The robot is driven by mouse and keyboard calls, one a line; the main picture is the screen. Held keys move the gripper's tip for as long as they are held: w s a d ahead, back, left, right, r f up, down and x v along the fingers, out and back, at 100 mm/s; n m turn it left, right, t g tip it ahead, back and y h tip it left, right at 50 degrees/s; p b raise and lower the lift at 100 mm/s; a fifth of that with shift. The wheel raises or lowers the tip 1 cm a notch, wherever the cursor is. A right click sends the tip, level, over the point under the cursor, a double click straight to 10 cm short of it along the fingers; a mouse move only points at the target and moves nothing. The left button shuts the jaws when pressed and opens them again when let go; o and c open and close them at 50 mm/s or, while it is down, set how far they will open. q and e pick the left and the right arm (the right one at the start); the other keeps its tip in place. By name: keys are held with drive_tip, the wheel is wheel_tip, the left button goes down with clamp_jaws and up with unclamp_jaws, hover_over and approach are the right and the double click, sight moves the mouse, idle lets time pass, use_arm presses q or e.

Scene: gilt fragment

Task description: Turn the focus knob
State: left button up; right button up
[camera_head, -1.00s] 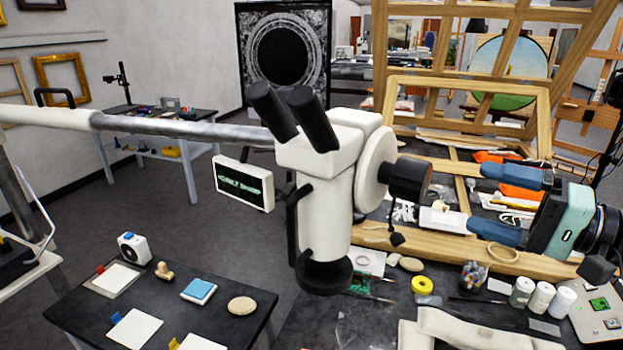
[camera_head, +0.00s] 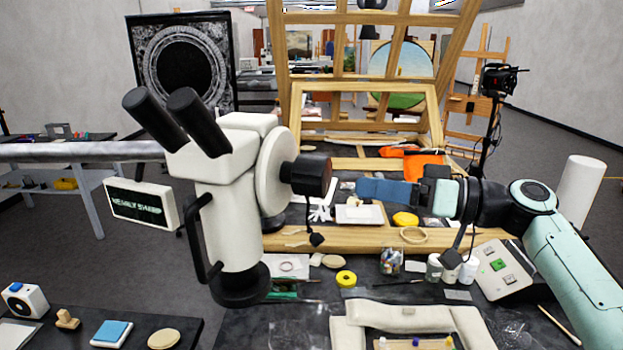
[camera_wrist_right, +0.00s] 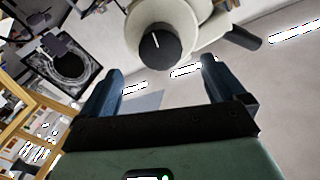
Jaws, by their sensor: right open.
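A white microscope (camera_head: 228,215) with two black eyepieces stands on the left of the head view, carried on a grey horizontal arm. Its focus knob (camera_head: 312,174) is a black cylinder on the right side of a round white housing. In the right wrist view the knob (camera_wrist_right: 163,50) faces me, with a white line mark on its face. My right gripper (camera_head: 362,188) has blue fingers and points left at the knob, a short gap away. In the wrist view the fingers are open and empty, on either side of the knob's outline. My left gripper is out of view.
A small screen (camera_head: 140,203) with green text, seeming to read "NEARLY SHARP", hangs left of the microscope. A wooden frame (camera_head: 350,240) leans behind the dark workbench. A yellow tape roll (camera_head: 346,278), jars and a control box (camera_head: 497,270) lie below the arm.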

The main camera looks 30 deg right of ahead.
sight(327, 182)
drive_tip(key=p+x, duration=0.1)
drive_tip(key=x, duration=1)
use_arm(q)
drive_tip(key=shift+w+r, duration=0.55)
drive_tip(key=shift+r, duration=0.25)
